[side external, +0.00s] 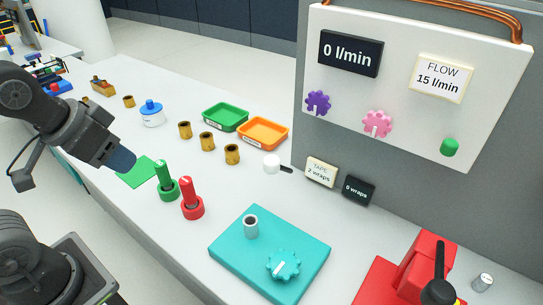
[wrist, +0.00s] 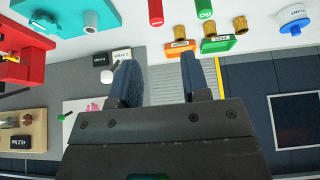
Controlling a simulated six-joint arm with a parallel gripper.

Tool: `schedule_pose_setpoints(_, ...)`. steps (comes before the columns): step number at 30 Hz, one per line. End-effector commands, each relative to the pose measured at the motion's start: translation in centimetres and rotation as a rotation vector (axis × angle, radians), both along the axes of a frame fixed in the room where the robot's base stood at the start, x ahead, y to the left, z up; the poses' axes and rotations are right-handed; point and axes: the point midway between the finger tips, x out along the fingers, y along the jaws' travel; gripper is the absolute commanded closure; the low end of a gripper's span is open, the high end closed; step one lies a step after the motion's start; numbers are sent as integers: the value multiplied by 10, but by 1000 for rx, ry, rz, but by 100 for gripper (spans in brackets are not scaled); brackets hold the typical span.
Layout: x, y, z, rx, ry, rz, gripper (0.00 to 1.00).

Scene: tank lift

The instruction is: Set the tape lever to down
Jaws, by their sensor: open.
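A small lever with a white round knob (side external: 272,163) and a short dark arm sticks out low on the grey wall, beside the cream label (side external: 321,171) reading "TAPE 2 wraps". A black display (side external: 358,190) reading "0 wraps" is next to that label. In the wrist view the white knob (wrist: 107,76) shows left of my fingers, and the picture is upside down. My gripper (side external: 122,160) is at the left, above the bench near a green mat, well away from the lever. In the wrist view its two dark blue fingers (wrist: 160,75) are apart with nothing between them.
Red (side external: 191,197) and green (side external: 166,181) upright handles stand near my gripper. Brass cylinders, green (side external: 226,117) and orange (side external: 263,134) trays lie behind. A teal block (side external: 268,255) and a red machine (side external: 407,282) are at front right. The white flow panel (side external: 420,80) overhangs the lever's right.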

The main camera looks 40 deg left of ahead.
Motion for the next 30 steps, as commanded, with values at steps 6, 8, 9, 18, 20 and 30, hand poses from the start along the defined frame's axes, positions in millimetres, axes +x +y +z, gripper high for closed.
schedule_pose_setpoints(6, 0, 0, 0, 0, 0, 0, 57)
schedule_pose_setpoints(8, 0, 0, 0, 0, 0, 0, 57)
schedule_pose_setpoints(9, 0, 0, 0, 0, 0, 0, 57)
schedule_pose_setpoints(18, 23, -11, 22, 7, 59, -32, 42)
schedule_pose_setpoints(20, 37, -18, 33, 12, 95, -48, 42)
schedule_pose_setpoints(30, 130, -91, 68, 98, 311, -123, 42)
